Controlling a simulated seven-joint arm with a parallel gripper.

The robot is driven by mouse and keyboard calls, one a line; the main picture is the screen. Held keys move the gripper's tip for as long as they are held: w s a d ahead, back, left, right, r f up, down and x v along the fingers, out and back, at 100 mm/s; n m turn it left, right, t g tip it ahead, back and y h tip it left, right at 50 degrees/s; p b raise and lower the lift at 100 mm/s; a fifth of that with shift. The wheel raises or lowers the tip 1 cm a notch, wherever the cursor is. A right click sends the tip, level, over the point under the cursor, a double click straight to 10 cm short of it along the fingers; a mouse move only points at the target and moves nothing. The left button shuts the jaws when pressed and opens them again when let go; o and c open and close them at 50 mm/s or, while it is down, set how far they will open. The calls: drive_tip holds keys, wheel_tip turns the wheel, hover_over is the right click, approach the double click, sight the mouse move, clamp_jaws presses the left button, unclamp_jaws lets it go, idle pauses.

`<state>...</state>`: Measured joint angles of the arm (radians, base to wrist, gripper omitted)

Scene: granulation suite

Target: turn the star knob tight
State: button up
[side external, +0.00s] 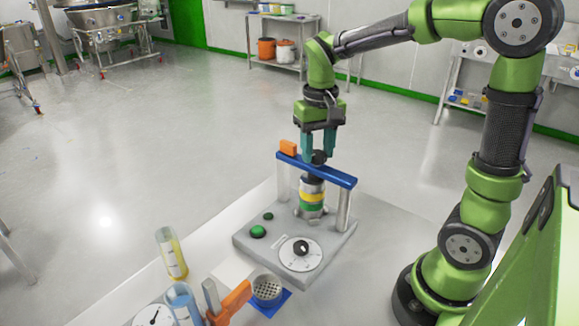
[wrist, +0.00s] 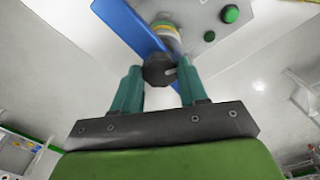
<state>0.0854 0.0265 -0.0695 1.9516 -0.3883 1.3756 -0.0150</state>
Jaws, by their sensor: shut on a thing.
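The star knob (side external: 319,157) is dark and sits at the blue crossbar (side external: 330,174) of a clamp frame on a grey base. My gripper (side external: 318,157) points down over the bar, its teal fingers shut on the knob from both sides. In the wrist view the dark knob (wrist: 159,70) lies between the two teal fingertips of my gripper (wrist: 160,76). The contact at the fingertips is partly hidden. A stack of ring-shaped pieces, yellow, green and pale (side external: 312,196), stands under the bar.
An orange block (side external: 288,147) sits at the bar's left end. The grey base (side external: 335,238) carries a dial (side external: 301,254) and green buttons (side external: 258,231). In front stand a yellow-filled cylinder (side external: 172,255), a blue beaker (side external: 184,302), an orange-handled tool (side external: 230,302) and a perforated cup (side external: 267,289).

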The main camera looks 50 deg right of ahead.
sight(318, 153)
drive_tip(key=m, duration=0.7)
drive_tip(key=shift+r, duration=0.1)
drive_tip(key=m, duration=0.6)
drive_tip(key=shift+m, duration=0.4)
drive_tip(key=o, duration=1.1)
drive_tip(key=shift+c, duration=0.2)
wheel_tip(318, 153, up, 17)
